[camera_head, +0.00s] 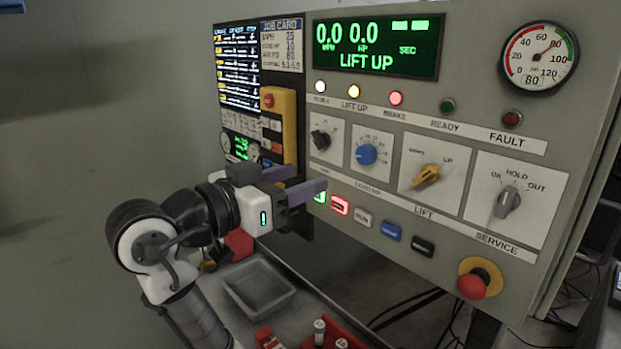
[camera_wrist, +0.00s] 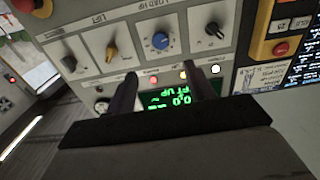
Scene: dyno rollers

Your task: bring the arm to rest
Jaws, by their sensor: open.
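My gripper (camera_head: 297,188) is in front of the left part of the control panel (camera_head: 460,140) in the head view. Its two fingers are apart and nothing shows between them. It is close to the lit green and red buttons; I cannot tell whether it touches the panel. In the wrist view my gripper (camera_wrist: 160,84) points at the panel, which appears upside down, with the green display (camera_wrist: 170,100) partly hidden behind the fingers. My arm is bent, coming up from the lower left.
The panel carries a blue knob (camera_head: 367,154), a yellow lift selector (camera_head: 426,175), a grey service selector (camera_head: 507,202) and a red emergency button (camera_head: 472,286). A yellow pendant (camera_head: 280,112) hangs left. Below are a grey tray (camera_head: 258,290) and a red rack (camera_head: 345,335). Open space lies left.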

